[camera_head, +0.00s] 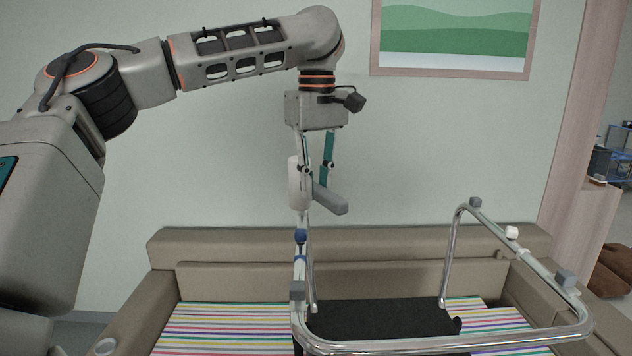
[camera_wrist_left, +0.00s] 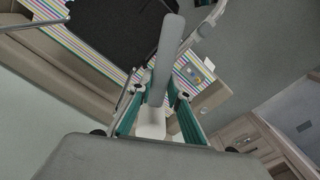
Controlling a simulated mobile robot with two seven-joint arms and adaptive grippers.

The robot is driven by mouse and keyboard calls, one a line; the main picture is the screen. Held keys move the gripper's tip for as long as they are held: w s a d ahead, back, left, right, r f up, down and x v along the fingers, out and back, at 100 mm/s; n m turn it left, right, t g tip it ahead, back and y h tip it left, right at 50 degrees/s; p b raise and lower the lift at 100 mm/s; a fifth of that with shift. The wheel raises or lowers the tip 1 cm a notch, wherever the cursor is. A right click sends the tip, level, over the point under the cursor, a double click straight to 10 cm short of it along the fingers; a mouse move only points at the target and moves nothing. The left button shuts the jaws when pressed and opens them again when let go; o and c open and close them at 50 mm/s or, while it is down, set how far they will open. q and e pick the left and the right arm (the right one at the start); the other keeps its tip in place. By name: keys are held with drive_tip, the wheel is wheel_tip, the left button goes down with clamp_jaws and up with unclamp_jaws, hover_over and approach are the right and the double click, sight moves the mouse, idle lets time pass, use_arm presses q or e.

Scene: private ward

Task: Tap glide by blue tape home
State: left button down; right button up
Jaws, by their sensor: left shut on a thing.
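My left gripper (camera_head: 318,166) points down above the left side of an overturned metal frame (camera_head: 440,345), and is shut on a mallet-like tool. The tool has a white part (camera_head: 298,184) and a grey bar (camera_head: 330,198). In the left wrist view the white part (camera_wrist_left: 152,122) sits between the teal fingers and the grey bar (camera_wrist_left: 166,60) reaches away. Below the tool, a dark blue piece (camera_head: 300,237) and a blue band (camera_head: 299,259) show on the frame's left upright. Whether the tool touches this upright is unclear. My right gripper is not in view.
Grey end pieces (camera_head: 565,278) and a white one (camera_head: 512,233) show on the frame's right side. A black panel (camera_head: 380,318) lies within the frame. A beige sofa (camera_head: 215,250) with a striped seat (camera_head: 225,325) stands behind. The wall above the sofa's right side is free below the picture (camera_head: 455,40).

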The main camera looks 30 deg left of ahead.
use_arm(q)
drive_tip(key=shift+a+f, duration=0.1)
drive_tip(key=shift+f, duration=2.05)
drive_tip(key=shift+r, duration=1.55)
drive_tip(key=shift+w, duration=0.1)
wheel_tip(320, 180, down, 4)
drive_tip(key=f, duration=0.1)
wheel_tip(320, 180, up, 6)
drive_tip(key=shift+f, duration=0.15)
drive_tip(key=shift+f, duration=0.1)
